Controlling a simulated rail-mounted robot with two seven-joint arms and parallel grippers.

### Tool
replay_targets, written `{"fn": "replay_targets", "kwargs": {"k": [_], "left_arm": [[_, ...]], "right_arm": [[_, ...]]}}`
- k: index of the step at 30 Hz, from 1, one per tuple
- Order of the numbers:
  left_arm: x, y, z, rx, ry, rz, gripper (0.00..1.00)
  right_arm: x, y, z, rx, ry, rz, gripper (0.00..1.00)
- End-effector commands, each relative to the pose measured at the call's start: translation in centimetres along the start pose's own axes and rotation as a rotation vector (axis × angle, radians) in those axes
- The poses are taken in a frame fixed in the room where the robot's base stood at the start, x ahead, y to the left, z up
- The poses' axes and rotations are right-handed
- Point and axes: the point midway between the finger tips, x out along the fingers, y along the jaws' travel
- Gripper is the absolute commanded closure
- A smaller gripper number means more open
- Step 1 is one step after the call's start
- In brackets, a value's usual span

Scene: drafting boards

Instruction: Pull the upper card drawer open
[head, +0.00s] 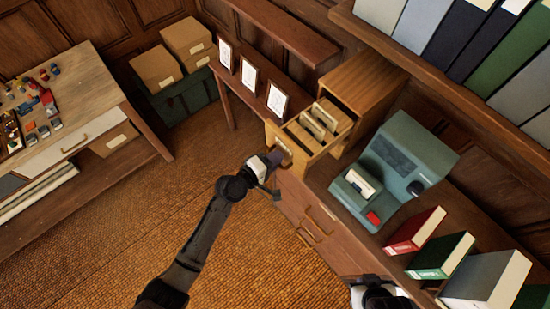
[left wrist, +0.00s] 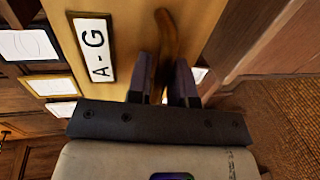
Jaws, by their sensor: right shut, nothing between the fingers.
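The upper card drawer (head: 275,134) stands well out from its wooden card cabinet (head: 372,78), with several cream divider cards (head: 318,118) showing inside. In the left wrist view its wooden front (left wrist: 135,20) carries an "A-G" label (left wrist: 92,48) beside a curved brown handle (left wrist: 165,45). My left gripper (head: 273,157) is at the drawer front. In the wrist view its dark fingers (left wrist: 165,80) are shut on the handle, one on each side. My right gripper (head: 378,296) is at the bottom edge of the head view, partly cut off, shut and empty.
A grey-green machine (head: 410,160) stands right of the cabinet, with binders (head: 440,256) beyond it. Small framed cards (head: 249,79) stand left of the drawer. The desk below has drawers with handles (head: 315,228). The carpet (head: 130,240) is open to the left.

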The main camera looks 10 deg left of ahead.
Motion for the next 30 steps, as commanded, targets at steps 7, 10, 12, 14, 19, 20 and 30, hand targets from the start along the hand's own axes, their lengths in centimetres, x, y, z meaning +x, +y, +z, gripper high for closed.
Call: {"fn": "replay_targets", "kwargs": {"k": [7, 10, 12, 14, 19, 20, 30], "left_arm": [[0.0, 0.0, 0.0, 0.0, 0.0, 0.0, 0.62], [0.0, 0.0, 0.0, 0.0, 0.0, 0.0, 0.62], [0.0, 0.0, 0.0, 0.0, 0.0, 0.0, 0.62], [0.0, 0.0, 0.0, 0.0, 0.0, 0.0, 0.62], [-0.6, 0.0, 0.0, 0.0, 0.001, 0.001, 0.62], [-0.9, -0.1, -0.1, 0.0, 0.001, 0.0, 0.62], [-7.2, -0.2, 0.0, 0.002, 0.0, -0.002, 0.62]], "right_arm": [[0.0, 0.1, 0.0, -0.002, 0.0, 0.002, 1.0], [0.0, 0.1, 0.0, -0.002, 0.0, 0.002, 1.0], [0.0, 0.1, 0.0, -0.001, 0.0, 0.001, 1.0], [0.0, 0.0, 0.0, 0.0, 0.0, 0.001, 1.0], [0.0, -0.1, 0.0, 0.003, 0.0, -0.002, 1.0], [0.1, -0.1, 0.0, 0.004, 0.001, -0.003, 1.0], [0.5, -0.2, 0.1, 0.007, 0.002, -0.005, 1.0]]}}
